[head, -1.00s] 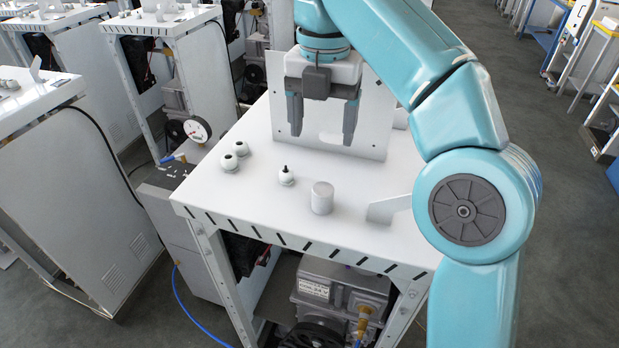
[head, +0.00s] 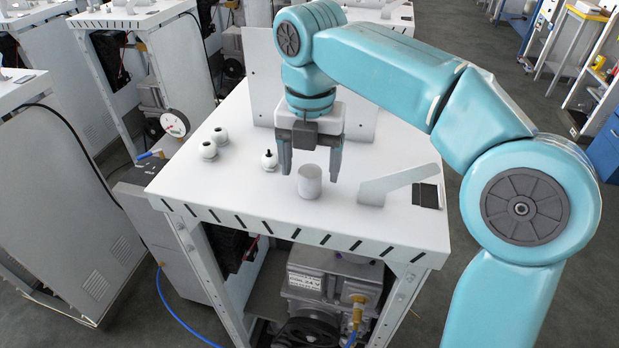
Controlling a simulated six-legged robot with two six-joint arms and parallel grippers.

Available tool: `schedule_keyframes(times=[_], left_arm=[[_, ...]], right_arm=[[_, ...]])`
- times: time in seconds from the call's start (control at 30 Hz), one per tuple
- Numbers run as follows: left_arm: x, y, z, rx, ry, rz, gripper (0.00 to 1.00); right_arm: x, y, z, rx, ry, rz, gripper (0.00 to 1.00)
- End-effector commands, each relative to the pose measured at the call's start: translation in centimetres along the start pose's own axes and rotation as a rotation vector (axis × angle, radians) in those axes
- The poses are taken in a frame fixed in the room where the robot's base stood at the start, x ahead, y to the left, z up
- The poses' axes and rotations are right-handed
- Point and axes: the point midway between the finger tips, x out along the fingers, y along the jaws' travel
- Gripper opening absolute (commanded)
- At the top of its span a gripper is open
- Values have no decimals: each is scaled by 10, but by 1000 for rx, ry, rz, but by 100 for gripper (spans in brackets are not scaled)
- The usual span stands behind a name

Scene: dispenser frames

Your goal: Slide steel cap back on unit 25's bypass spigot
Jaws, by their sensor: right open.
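The steel cap (head: 310,184), a pale grey upright cylinder, stands on the white top (head: 240,195) of the dispenser frame. Left of it is a small white fitting with a black tip (head: 269,161), which looks like the bypass spigot. It is uncapped. My right gripper (head: 310,174) points down, open, with one finger on each side of the cap in the picture. I cannot tell whether the fingers are level with the cap or behind it. Nothing is held. My left gripper is not in view. No unit number is readable.
A bent white bracket (head: 398,185) and a dark slot lie to the right. An upright white plate (head: 262,88) stands behind my gripper. The front strip of the top is clear.

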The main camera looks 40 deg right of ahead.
Motion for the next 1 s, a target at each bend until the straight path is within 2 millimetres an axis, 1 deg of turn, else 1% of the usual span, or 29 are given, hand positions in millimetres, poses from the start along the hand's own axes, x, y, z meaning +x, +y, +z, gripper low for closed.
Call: schedule_keyframes(times=[0.03,0.1,0.2,0.43,0.47,0.5,0.57,0.6,0.63,0.87,1.0], left_arm=[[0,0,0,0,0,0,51],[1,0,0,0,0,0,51],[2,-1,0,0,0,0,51],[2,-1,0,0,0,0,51],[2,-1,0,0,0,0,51],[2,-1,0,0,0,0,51],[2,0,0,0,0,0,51],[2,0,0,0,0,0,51],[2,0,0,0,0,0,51],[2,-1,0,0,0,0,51],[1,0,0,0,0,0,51]], right_arm=[[9,0,2,1,3,-3,73],[20,0,2,0,2,-3,73],[28,1,3,0,1,-1,73],[30,2,3,0,0,0,73],[30,2,3,0,0,0,67],[30,2,3,0,0,0,54],[30,2,3,0,0,0,34],[30,2,3,0,0,0,21],[30,2,3,0,1,0,13],[29,2,3,0,0,0,13],[24,2,3,0,0,1,13]])
